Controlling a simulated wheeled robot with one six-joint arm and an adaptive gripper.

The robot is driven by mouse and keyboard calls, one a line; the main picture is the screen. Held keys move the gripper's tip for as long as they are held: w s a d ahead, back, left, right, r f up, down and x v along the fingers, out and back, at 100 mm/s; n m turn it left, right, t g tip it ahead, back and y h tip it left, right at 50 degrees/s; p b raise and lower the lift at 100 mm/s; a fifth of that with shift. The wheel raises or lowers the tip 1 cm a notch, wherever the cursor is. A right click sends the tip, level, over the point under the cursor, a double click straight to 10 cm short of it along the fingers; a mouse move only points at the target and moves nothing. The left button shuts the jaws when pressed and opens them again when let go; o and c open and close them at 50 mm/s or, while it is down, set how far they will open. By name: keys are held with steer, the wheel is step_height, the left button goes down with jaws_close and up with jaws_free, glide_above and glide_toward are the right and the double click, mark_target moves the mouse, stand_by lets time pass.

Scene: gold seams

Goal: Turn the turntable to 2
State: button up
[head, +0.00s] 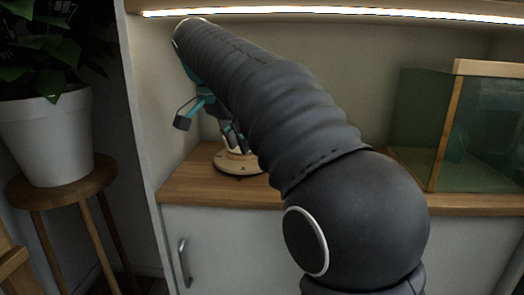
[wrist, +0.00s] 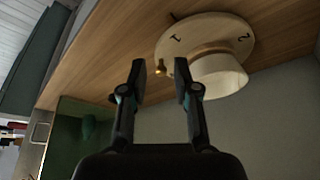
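The turntable (wrist: 205,32) is a round pale disc on the wooden counter, with a dark 1 and a dark 2 on its face. A small brass knob (wrist: 160,68) stands near its rim. A white cylindrical piece (wrist: 218,76) stands on the disc. A small dark mark (wrist: 173,17) shows on the wood by the rim, nearer the 1 than the 2. My gripper (wrist: 160,72) is open; the knob appears between its fingertips, but I cannot tell whether it is within reach. In the head view my arm hides part of the turntable (head: 238,166).
The wooden counter (head: 190,186) has a wall behind it and a lit shelf (head: 340,13) above. A greenish glass tank (head: 480,150) stands at the right. A side panel (head: 140,100) bounds the left, with a potted plant (head: 50,130) on a stool beyond it.

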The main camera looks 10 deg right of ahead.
steer(key=w+d, duration=0.1)
steer(key=d, duration=0.2)
steer(key=w+d, duration=0.1)
steer(key=shift+w+d, duration=0.2)
steer(key=shift+w, duration=0.15)
steer(key=b+x, duration=0.1)
steer(key=x, duration=0.2)
steer(key=shift+w+d+f, duration=0.2)
steer(key=shift+d, duration=0.1)
steer(key=shift+x, duration=0.85)
jaws_close()
